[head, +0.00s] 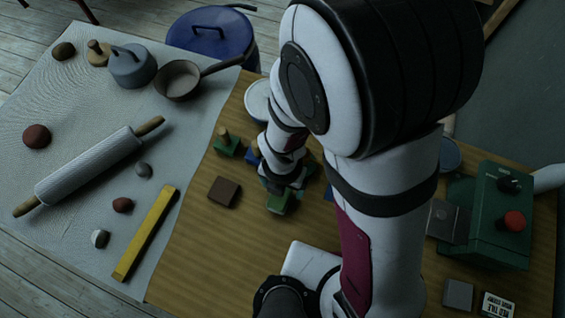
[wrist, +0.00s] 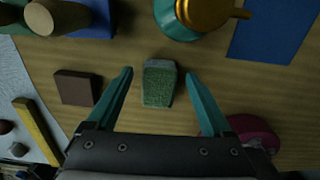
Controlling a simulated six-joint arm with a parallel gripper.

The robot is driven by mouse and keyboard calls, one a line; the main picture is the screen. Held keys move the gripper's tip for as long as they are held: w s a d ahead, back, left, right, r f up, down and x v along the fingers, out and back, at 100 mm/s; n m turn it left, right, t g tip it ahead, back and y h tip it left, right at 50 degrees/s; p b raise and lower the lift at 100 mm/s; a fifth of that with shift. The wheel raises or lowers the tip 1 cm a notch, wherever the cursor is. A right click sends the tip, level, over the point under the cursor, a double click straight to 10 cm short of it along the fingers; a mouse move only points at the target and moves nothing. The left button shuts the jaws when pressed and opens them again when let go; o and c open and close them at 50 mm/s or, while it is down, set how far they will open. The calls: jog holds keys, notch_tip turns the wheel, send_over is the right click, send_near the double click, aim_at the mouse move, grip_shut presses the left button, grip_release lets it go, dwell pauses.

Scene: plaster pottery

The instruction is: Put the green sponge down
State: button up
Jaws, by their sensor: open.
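The green sponge (wrist: 159,84) lies on the wooden table between the two fingers of my gripper (wrist: 159,92) in the wrist view. It is green with a greyish far end. My gripper is open, with a gap on each side of the sponge. In the head view the sponge (head: 278,203) shows just below my gripper (head: 283,185), which my arm partly covers. Whether the fingers touch the table cannot be told.
A brown block (head: 223,192) lies to the left of the sponge. Green and blue blocks with wooden knobs (head: 227,144) stand behind it. A teal and gold pot (wrist: 188,15) and a blue sheet (wrist: 273,30) are beyond. A maroon round thing (wrist: 250,138) sits by the right finger.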

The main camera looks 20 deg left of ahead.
notch_tip(320, 180, up, 10)
jog(key=s+d+r+n+y, duration=0.1)
jog(key=d+r+n, duration=0.3)
jog(key=n, duration=1.1)
jog(key=s+d+r+n, duration=0.3)
jog(key=d+r+n, duration=0.2)
jog(key=d+n, duration=0.5)
jog(key=n, duration=0.5)
jog(key=shift+d+y, duration=0.3)
jog(key=shift+y, duration=0.1)
jog(key=shift+r, duration=0.1)
